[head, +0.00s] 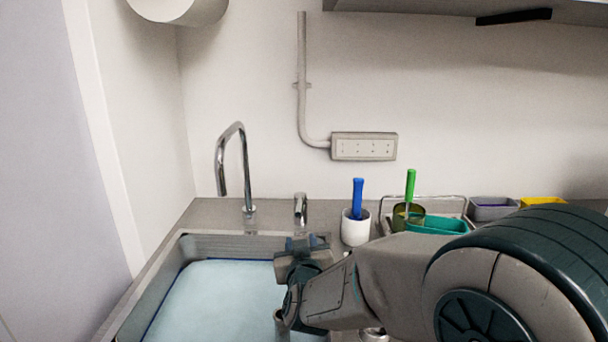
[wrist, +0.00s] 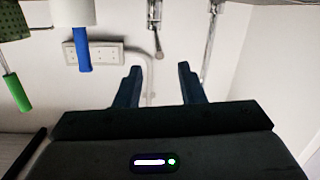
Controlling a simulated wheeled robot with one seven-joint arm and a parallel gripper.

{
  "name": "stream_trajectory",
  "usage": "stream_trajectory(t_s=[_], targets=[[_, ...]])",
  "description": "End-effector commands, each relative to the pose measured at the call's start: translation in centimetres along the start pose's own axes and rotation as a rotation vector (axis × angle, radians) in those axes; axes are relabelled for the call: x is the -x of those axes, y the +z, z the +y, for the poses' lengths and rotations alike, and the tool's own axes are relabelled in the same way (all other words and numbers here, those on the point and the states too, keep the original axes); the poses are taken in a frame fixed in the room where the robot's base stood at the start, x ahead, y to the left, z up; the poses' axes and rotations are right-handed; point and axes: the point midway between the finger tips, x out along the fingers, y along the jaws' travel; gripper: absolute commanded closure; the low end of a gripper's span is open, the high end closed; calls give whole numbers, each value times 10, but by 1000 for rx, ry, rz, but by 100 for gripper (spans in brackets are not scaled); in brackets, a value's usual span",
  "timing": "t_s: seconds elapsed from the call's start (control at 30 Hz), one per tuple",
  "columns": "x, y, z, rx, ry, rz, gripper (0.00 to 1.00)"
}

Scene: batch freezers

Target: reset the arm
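My gripper (head: 303,243) is above the right part of the sink in the head view, with my arm reaching in from the right. In the wrist view, which is upside down, the two fingers of my gripper (wrist: 157,80) stand apart with nothing between them. The wrist view shows the wall behind the fingers. The fingertips are small and partly merged with the wrist in the head view.
The sink (head: 210,246) holds pale blue water. A tap (head: 245,170) stands behind it. A white cup (head: 355,231) with a blue-handled tool (head: 357,197) and a green-handled tool (head: 410,185) stand right of the sink. A teal tray (head: 437,226) is beside them.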

Motion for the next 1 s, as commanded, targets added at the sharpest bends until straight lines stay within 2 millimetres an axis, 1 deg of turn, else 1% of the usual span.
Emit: stream_trajectory(t_s=[0.03, 0.07, 0.17, 0.27, 0.37, 0.47, 0.57, 0.6, 0.67, 0.7, 0.8, 0.9, 1.0], targets=[[6, -7, 9, -16, -24, -42, 64], [9, -6, 12, -26, -42, -75, 64], [25, -1, 23, -53, -95, -189, 64], [44, 5, 36, -77, -131, -308, 64], [69, 13, 50, -97, -152, -436, 64], [98, 21, 66, -116, -157, -567, 64], [132, 30, 84, -137, -144, -705, 64], [146, 34, 91, -145, -134, -761, 64], [169, 39, 102, -158, -114, -844, 64], [184, 42, 109, -166, -99, -899, 64], [219, 49, 124, -187, -56, -1018, 64], [246, 53, 135, -203, -18, -1109, 64], [263, 56, 141, -214, 8, -1165, 64]])
